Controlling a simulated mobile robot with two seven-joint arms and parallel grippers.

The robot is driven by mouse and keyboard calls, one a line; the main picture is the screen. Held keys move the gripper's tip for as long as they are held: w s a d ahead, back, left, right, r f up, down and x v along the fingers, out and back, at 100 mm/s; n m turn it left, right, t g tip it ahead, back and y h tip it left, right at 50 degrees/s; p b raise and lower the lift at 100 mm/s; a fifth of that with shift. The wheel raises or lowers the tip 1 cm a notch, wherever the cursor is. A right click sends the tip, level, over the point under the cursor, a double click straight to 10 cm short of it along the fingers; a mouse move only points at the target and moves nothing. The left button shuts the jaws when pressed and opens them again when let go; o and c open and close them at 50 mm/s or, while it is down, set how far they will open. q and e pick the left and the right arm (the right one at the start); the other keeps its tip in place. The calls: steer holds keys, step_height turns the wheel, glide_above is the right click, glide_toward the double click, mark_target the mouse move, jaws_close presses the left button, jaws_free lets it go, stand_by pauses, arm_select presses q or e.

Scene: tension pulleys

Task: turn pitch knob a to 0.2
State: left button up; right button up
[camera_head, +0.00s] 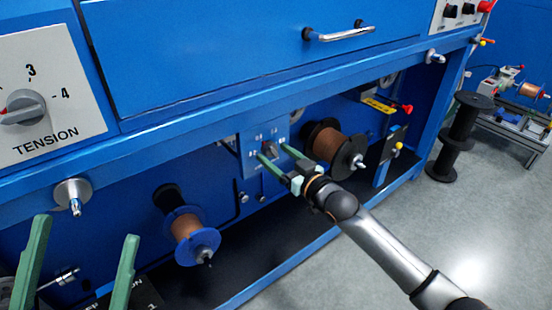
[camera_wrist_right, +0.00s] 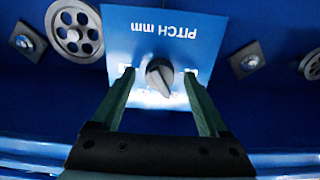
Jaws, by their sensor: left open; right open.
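The pitch knob (camera_wrist_right: 159,75) is a small dark grey dial on a blue plate (camera_wrist_right: 205,25) marked "PITCH mm", which appears upside down in the right wrist view. In the head view the knob (camera_head: 269,149) sits on the small scale plate below the cabinet's front beam. My right gripper (camera_head: 282,153) is open, with its green fingers on either side of the knob. In the right wrist view the fingers (camera_wrist_right: 160,80) stand apart with gaps to the knob; contact is not visible. My left gripper (camera_head: 86,238) is open and empty at the lower left. The knob's exact reading is too small to tell.
A tension dial (camera_head: 22,108) is at the upper left. A copper spool with blue flanges (camera_head: 188,232) and a black-flanged copper spool (camera_head: 330,146) flank the knob plate. A drawer handle (camera_head: 340,34) projects above. A black spool stand (camera_head: 462,135) stands on the open floor at right.

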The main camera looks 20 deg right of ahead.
steer(key=shift+w+a, duration=0.1)
steer(key=shift+w, duration=0.1)
jaws_close()
stand_by(0.6)
